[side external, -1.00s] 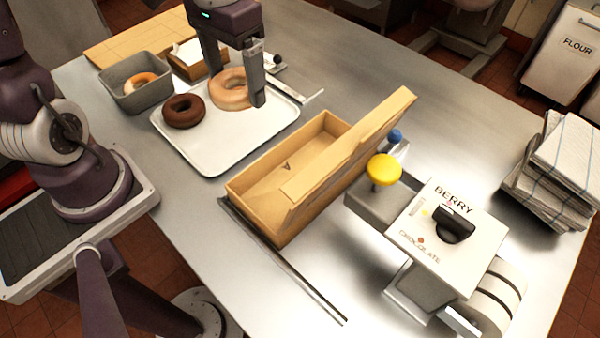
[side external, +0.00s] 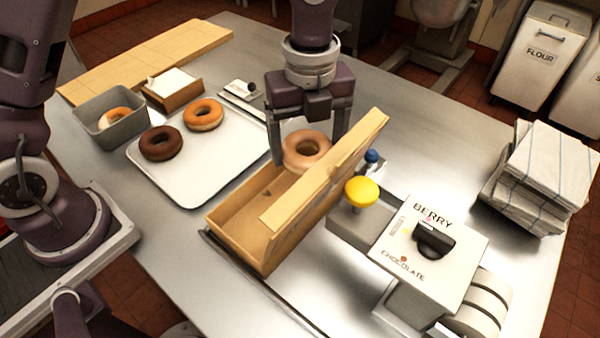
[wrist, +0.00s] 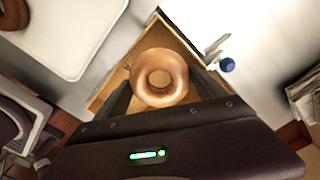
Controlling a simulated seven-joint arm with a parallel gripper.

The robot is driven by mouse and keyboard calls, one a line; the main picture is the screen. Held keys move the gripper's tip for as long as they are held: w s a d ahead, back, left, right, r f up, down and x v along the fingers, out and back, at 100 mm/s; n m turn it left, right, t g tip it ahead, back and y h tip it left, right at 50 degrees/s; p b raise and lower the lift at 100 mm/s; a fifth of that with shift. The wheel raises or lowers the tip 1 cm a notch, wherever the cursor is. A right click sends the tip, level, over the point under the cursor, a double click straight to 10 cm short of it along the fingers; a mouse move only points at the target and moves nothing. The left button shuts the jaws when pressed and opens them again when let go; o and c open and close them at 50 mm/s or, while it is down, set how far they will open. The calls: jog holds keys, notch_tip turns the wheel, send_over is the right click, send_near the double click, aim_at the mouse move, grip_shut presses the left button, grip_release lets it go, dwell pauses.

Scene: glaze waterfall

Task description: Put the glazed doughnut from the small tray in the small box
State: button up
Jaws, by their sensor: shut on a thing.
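My gripper (side external: 308,150) is shut on a glazed light-brown doughnut (side external: 307,151), which it holds by its sides above the far end of the small box. The doughnut also shows between the fingers in the wrist view (wrist: 160,78). The small cardboard box (side external: 232,222) stands open, its lid raised along its right side. The part of the box under the doughnut is hidden. The small white tray (side external: 205,170) holds a chocolate doughnut (side external: 161,143) and a plain golden doughnut (side external: 204,115).
A dispenser (side external: 430,240) with a yellow knob (side external: 361,194) and a blue knob (side external: 371,157) stands right of the box. A grey bin (side external: 110,122) with a doughnut inside is at the left. Folded towels (side external: 540,175) lie at the right edge.

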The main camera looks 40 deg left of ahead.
notch_tip(320, 180, down, 4)
jog(key=shift+f, duration=0.25)
jog(key=shift+f, duration=0.2)
jog(key=shift+f, duration=0.35)
jog(key=o, duration=1.1)
